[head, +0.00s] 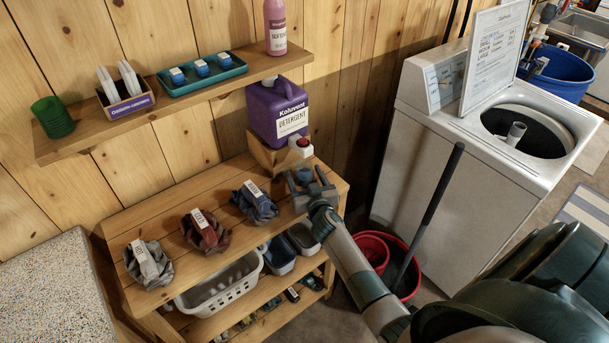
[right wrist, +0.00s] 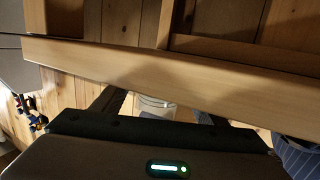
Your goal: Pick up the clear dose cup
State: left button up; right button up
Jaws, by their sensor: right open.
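My right gripper (head: 308,182) is over the right end of the wooden bench top, in front of the purple detergent jug (head: 279,112). Its fingers are apart. In the right wrist view the two fingers (right wrist: 160,108) stand either side of a pale, see-through cup (right wrist: 156,106), which looks like the dose cup. I cannot tell whether a finger touches it. Its lower part is hidden behind the gripper body. In the head view a small pale patch (head: 304,175) shows between the fingers, below the jug's red and white cap (head: 303,146). My left gripper is not in view.
The jug lies on a wooden cradle (head: 270,157); a wooden bar (right wrist: 150,68) crosses the wrist view close by. A blue cloth bundle (head: 255,203) sits just left of the gripper, with others further left. A wall shelf (head: 190,100) is above; a washer (head: 440,130) stands right.

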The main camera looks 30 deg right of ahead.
aim_at(302, 162)
dwell(0.3)
jog(key=c, duration=1.1)
jog(key=shift+r, duration=0.2)
jog(key=shift+r, duration=1.65)
jog(key=f+b+v, duration=0.2)
jog(key=v, duration=1.5)
jog(key=shift+s+a+f, duration=0.15)
jog(key=shift+s+f, duration=0.3)
jog(key=shift+s, duration=0.05)
jog(key=shift+s, duration=0.1)
